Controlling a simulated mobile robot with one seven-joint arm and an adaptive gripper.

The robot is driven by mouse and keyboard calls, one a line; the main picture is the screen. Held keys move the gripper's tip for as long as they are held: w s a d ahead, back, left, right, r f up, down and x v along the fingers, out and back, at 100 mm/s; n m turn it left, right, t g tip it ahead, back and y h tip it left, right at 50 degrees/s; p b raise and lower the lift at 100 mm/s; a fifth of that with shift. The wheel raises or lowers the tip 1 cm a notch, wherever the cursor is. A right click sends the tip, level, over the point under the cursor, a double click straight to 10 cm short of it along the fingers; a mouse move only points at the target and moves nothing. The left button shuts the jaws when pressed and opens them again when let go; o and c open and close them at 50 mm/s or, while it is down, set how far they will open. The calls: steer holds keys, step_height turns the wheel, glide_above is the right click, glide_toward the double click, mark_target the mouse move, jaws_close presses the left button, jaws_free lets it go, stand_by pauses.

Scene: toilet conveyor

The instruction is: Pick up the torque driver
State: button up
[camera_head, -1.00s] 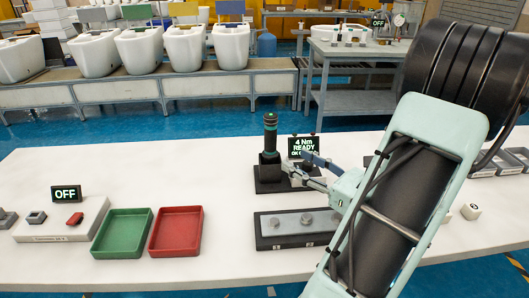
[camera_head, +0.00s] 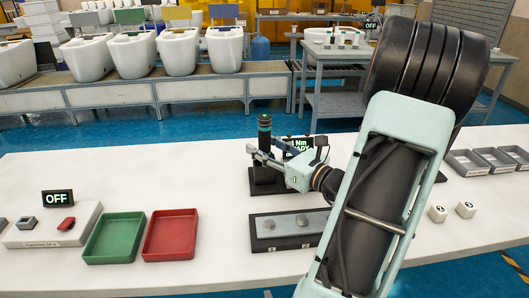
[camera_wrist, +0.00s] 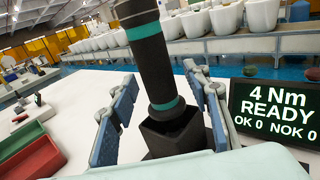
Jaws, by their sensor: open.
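The torque driver (camera_head: 264,133) is a black cylinder with green bands. It stands upright in a black holder (camera_head: 265,177) near the middle of the table. In the wrist view the driver (camera_wrist: 150,62) leans slightly in the picture and its lower end sits in the holder's socket (camera_wrist: 172,136). My gripper (camera_head: 255,157) is at the driver's lower part. In the wrist view my gripper (camera_wrist: 163,80) is open, with one blue-padded finger on each side of the driver. I cannot see either pad touching it. The display (camera_wrist: 271,112) beside it reads 4 Nm READY.
A dark tray with round parts (camera_head: 293,229) lies in front of the holder. Green (camera_head: 115,259) and red (camera_head: 170,256) trays and an OFF display (camera_head: 58,198) are to the left. White cubes (camera_head: 438,214) and grey trays (camera_head: 468,171) are to the right. Free table lies left of the holder.

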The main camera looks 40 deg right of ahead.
mark_target(265, 115)
steer(key=shift+c, duration=0.4)
jaws_close()
steer(key=shift+r, duration=0.2)
step_height(265, 115, up, 10)
steer(key=p, duration=0.2)
steer(key=shift+f+p, duration=0.1)
steer(key=shift+p, duration=0.2)
steer(key=c, duration=0.6)
jaws_free()
jaws_close()
